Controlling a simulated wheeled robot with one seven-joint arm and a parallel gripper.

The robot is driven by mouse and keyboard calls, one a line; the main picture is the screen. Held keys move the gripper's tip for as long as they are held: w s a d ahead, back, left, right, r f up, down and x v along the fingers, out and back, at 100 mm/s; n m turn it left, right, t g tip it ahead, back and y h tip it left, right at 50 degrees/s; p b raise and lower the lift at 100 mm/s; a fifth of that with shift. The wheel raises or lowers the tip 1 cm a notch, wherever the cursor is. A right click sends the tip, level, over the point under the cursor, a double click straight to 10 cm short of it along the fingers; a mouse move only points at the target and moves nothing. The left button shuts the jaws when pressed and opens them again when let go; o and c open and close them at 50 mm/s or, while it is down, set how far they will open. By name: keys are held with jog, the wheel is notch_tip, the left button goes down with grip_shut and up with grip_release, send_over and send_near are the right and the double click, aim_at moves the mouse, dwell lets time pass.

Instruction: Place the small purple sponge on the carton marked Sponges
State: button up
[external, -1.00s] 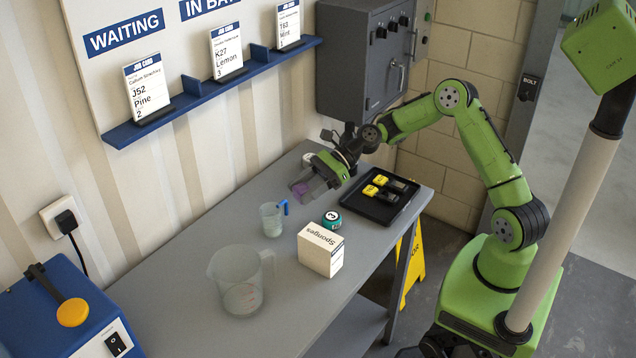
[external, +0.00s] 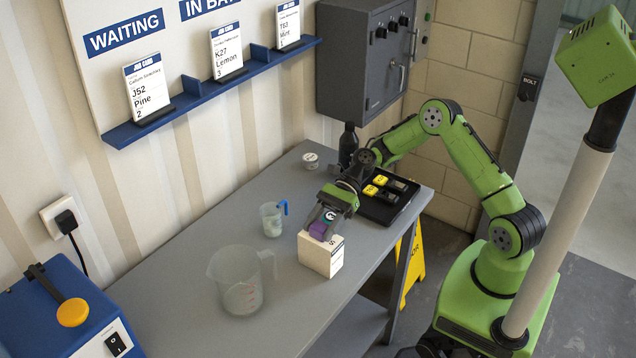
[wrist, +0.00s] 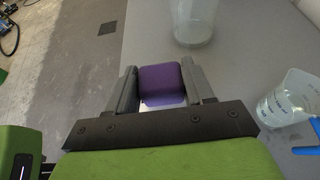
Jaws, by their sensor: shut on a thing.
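The small purple sponge (external: 318,230) is between the fingers of my gripper (external: 322,222), which is shut on it. The wrist view also shows the sponge (wrist: 161,84) between both fingers (wrist: 163,88). The white carton marked Sponges (external: 320,258) stands upright on the grey bench. The sponge is over the carton's top in the external view; I cannot tell whether it touches it. In the wrist view the carton is mostly hidden beneath the sponge and gripper.
A large clear jug (external: 240,285) stands left of the carton. A small jug with a blue handle (external: 271,220) stands behind it. A black tray (external: 385,205) with yellow-marked items lies at the right.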

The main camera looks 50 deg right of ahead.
jog(key=o, duration=1)
jog(key=shift+f, duration=0.1)
